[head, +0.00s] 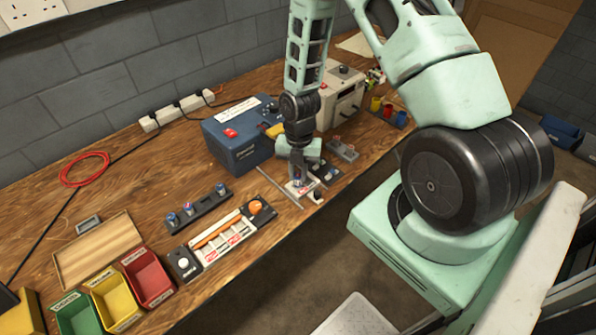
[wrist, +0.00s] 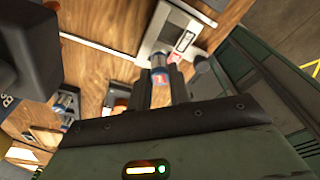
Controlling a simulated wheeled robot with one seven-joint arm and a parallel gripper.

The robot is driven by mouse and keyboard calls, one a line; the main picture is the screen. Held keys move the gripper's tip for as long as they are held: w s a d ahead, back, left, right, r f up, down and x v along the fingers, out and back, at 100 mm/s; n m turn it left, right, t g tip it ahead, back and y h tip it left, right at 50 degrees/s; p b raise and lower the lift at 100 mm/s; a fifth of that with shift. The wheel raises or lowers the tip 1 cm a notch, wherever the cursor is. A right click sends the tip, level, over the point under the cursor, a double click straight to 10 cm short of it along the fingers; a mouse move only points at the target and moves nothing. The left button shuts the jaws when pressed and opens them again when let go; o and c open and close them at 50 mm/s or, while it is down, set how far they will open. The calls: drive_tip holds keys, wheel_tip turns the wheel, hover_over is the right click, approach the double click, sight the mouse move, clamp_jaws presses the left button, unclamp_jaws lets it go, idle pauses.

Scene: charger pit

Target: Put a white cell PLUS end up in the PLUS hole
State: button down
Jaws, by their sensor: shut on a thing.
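My gripper (head: 297,180) is low over the front edge of the bench, shut on a cell. In the wrist view the held cell (wrist: 160,77) shows a blue band and a pale label with a red mark between the fingertips. Its far end points at a small pale block with a red label (wrist: 182,38). That block also shows under the gripper in the head view (head: 303,188). I cannot tell whether the cell's end is in a hole or just above it. The cell's PLUS end and the PLUS hole mark are not readable.
A blue box (head: 237,138) with a red switch stands behind my gripper. A grey rack (head: 342,149) and a dark plate (head: 326,173) lie to the right. Green, yellow and red bins (head: 147,277) stand front left.

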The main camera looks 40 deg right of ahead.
drive_tip(key=shift+f+b, duration=0.65)
drive_tip(key=shift+f, duration=0.4)
idle(0.8)
drive_tip(key=c, duration=1.2)
unclamp_jaws()
drive_tip(key=shift+r+p, duration=2.95)
drive_tip(key=shift+r, duration=0.6)
